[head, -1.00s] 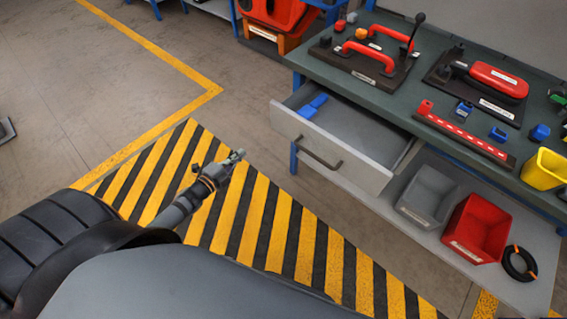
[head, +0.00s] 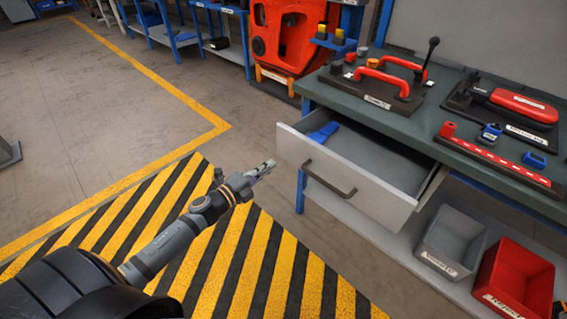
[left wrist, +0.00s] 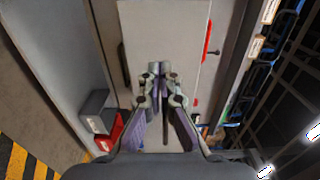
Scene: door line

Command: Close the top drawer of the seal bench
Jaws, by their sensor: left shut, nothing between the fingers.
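The top drawer of the seal bench stands open, its grey front (head: 375,202) pulled out from under the dark green bench top (head: 398,122). A dark bar handle (head: 328,178) is on that front. A blue item (head: 323,132) lies inside at the drawer's far left. My left gripper (head: 268,168) is shut and empty, to the left of the drawer front and apart from it in the head view. In the left wrist view the shut fingertips (left wrist: 158,68) point toward a pale panel (left wrist: 160,30), apparently the drawer front. My right gripper is not in view.
A grey bin (head: 452,242) and a red bin (head: 515,280) sit on the shelf below the drawer. Red-handled fixtures (head: 380,82) stand on the bench top. The striped floor (head: 235,260) before the bench is clear. Another blue bench (head: 220,45) stands behind.

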